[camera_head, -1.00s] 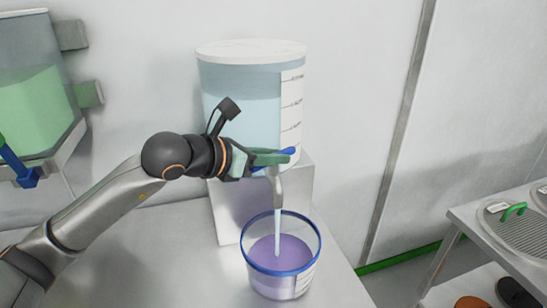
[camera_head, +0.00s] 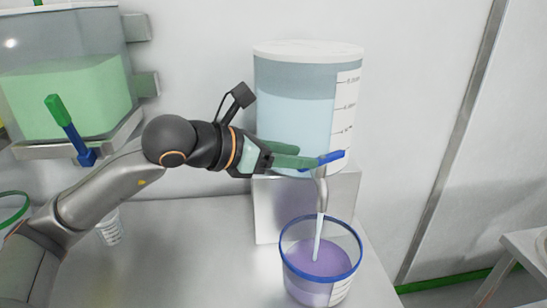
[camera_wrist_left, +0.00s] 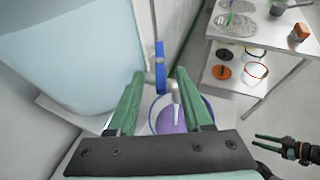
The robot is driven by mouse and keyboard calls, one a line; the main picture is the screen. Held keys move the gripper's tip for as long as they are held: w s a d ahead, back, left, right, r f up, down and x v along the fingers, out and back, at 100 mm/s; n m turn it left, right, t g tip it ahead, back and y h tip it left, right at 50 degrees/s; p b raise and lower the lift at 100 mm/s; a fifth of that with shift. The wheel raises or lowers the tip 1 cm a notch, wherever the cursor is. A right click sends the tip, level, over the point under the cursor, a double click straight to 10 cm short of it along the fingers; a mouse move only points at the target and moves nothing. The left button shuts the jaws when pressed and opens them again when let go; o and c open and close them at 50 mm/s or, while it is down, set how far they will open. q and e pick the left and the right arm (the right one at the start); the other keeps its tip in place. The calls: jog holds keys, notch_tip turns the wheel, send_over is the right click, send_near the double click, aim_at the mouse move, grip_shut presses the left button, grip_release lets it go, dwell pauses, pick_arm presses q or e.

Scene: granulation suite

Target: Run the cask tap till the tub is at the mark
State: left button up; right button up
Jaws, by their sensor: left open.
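The cask (camera_head: 290,105) is a clear drum with pale blue liquid, a white lid and a scale strip. Its tap spout (camera_head: 321,190) has a blue handle (camera_head: 330,157), and a pale stream (camera_head: 318,238) falls from it into the tub. The tub (camera_head: 287,262) is clear with a blue rim and a white strip; purple liquid (camera_head: 318,262) fills roughly its lower half. The mark cannot be made out. My left gripper (camera_head: 305,158) is open, fingertips close beside the handle; the left wrist view shows the handle (camera_wrist_left: 160,65) beyond the fingers. My right gripper (camera_wrist_left: 262,141) is open and empty.
A tank of green liquid (camera_head: 65,95) hangs at left with a blue-and-green lever (camera_head: 70,130). A small cup (camera_head: 110,228) stands behind my left arm. A side table (camera_wrist_left: 265,45) with several items stands apart on the right.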

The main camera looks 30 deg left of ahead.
pick_arm(q)
jog(key=shift+b+v, duration=0.55)
jog(key=shift+v, duration=2.3)
pick_arm(e)
jog(key=shift+w+a+f, duration=0.1)
jog(key=shift+w+a, duration=0.35)
jog(key=shift+w, duration=0.05)
pick_arm(q)
jog(key=shift+f, duration=0.1)
pick_arm(e)
jog(key=shift+s+f, duration=0.15)
jog(key=shift+f, duration=0.05)
